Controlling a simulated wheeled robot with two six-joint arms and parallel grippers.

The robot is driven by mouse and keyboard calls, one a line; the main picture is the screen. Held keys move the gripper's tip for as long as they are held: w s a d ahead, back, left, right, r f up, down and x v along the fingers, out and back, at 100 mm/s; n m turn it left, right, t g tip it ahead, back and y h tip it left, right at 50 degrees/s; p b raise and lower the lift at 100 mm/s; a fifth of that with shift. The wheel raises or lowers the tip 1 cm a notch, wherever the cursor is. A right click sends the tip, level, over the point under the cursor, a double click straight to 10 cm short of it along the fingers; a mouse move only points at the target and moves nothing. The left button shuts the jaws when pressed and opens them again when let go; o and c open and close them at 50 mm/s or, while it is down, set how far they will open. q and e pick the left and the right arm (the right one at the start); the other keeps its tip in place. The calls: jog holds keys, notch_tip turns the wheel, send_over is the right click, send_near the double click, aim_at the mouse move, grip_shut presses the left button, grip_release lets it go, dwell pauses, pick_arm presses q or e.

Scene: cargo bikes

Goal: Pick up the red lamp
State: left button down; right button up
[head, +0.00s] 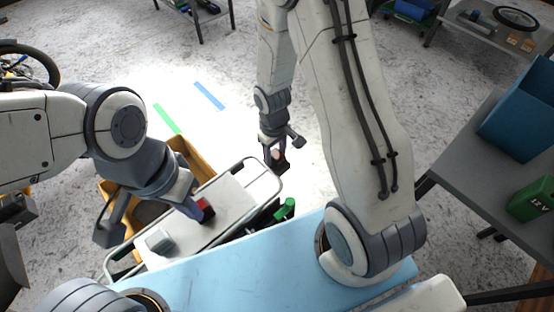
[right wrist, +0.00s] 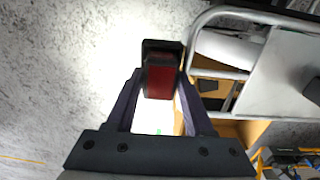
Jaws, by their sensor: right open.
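The red lamp (right wrist: 161,80) has a red lens in a black housing and sits between the fingertips of my right gripper (right wrist: 160,88) in the right wrist view. The jaws are open; I cannot tell whether a finger touches it. In the head view my right gripper (head: 282,150) is beyond the cargo bike's rack, with the dark lamp (head: 283,166) at its tips. My left gripper (head: 155,220) has its fingers spread wide over the rack. A red and dark block (head: 205,209) shows at its right finger; I cannot tell what it is.
The rack has a pale panel (head: 225,205) in a metal tube frame, with a small grey object (head: 159,242) on it. A yellow crate (head: 184,150) lies behind. A green handle (head: 285,208) stands by the light blue surface (head: 245,262). A grey table with a blue bin (head: 520,110) is at right.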

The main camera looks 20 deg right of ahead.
grip_shut()
jog(key=shift+r, duration=0.1)
